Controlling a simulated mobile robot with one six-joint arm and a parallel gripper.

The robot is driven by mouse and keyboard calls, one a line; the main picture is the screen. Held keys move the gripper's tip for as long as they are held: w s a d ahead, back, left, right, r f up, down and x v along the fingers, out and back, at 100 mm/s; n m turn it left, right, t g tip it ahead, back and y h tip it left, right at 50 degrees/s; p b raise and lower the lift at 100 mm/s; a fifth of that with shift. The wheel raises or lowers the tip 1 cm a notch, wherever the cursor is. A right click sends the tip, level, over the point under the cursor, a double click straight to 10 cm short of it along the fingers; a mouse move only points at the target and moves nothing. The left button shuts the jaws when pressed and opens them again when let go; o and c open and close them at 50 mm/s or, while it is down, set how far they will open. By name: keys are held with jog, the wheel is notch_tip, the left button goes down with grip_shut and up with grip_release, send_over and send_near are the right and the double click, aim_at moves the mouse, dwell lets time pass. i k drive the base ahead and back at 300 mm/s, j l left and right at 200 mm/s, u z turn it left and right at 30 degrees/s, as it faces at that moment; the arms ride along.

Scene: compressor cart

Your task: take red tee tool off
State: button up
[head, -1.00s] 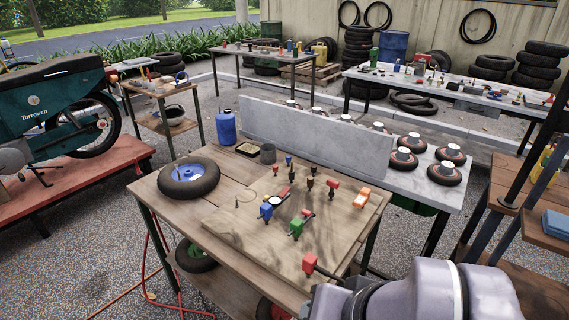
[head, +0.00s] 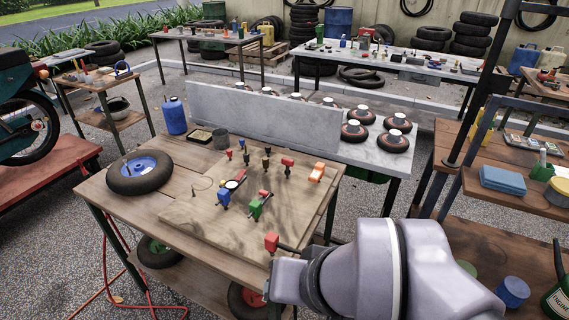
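Several small coloured tools stand on a wooden board (head: 195,222) on the workbench. A red-headed tool with a dark stem (head: 287,163) stands near the back of the board and looks T-shaped. Another red-headed piece with a black rod (head: 271,242) is at the board's front right corner, close to my arm. A small red-topped piece (head: 229,154) stands at the back left. I cannot tell for sure which is the red tee tool. My purple-grey arm fills the lower right; its gripper does not show.
Blue, green and orange tools (head: 317,172) share the board. A grey panel (head: 262,118) rises behind. A wooden shelf unit (head: 480,190) is at right.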

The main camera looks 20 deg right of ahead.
aim_at(289, 162)
jog(key=i+j+z, duration=0.2)
jog(key=j+z, duration=0.15)
jog(key=j, duration=0.2)
jog(key=i+j+z, duration=0.15)
jog(key=j+z, duration=0.15)
jog(key=j, duration=0.3)
jog(key=j+z, duration=0.35)
jog(key=j, duration=0.25)
jog(key=i+j, duration=0.1)
jog(key=i, duration=0.2)
jog(key=i+j+z, duration=0.1)
jog(key=i, duration=0.15)
